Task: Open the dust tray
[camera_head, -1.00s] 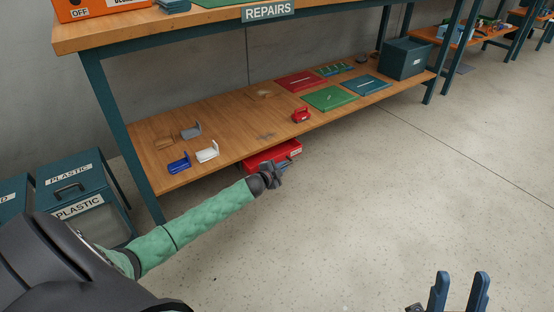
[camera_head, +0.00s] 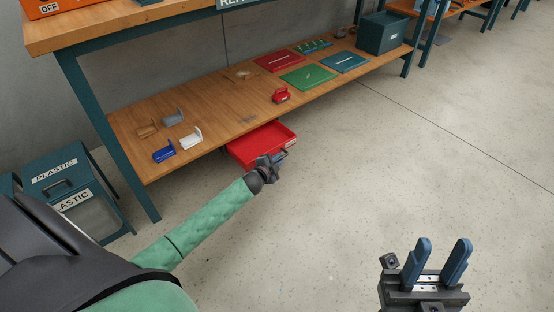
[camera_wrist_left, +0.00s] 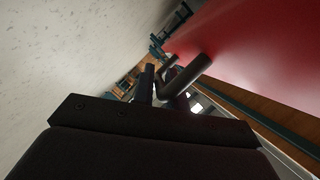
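The dust tray (camera_head: 262,138) is a red, shallow, open-topped drawer under the front edge of the lower shelf in the head view. It sticks out from the shelf and its inside shows empty. My left gripper (camera_head: 278,162) is at the tray's front right, on its handle. In the left wrist view the tray's red face (camera_wrist_left: 250,50) fills the upper right, and the left fingers (camera_wrist_left: 165,85) are closed about a dark bar that looks like the handle; the exact contact is partly hidden. My right gripper (camera_head: 443,246) is open and empty, above bare floor.
The lower wooden shelf (camera_head: 215,105) holds several small brackets, coloured mats and a red object (camera_head: 281,95). A table leg (camera_head: 105,135) stands left of the tray. Teal plastic bins (camera_head: 60,165) stand at the far left. The floor right of the tray is clear.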

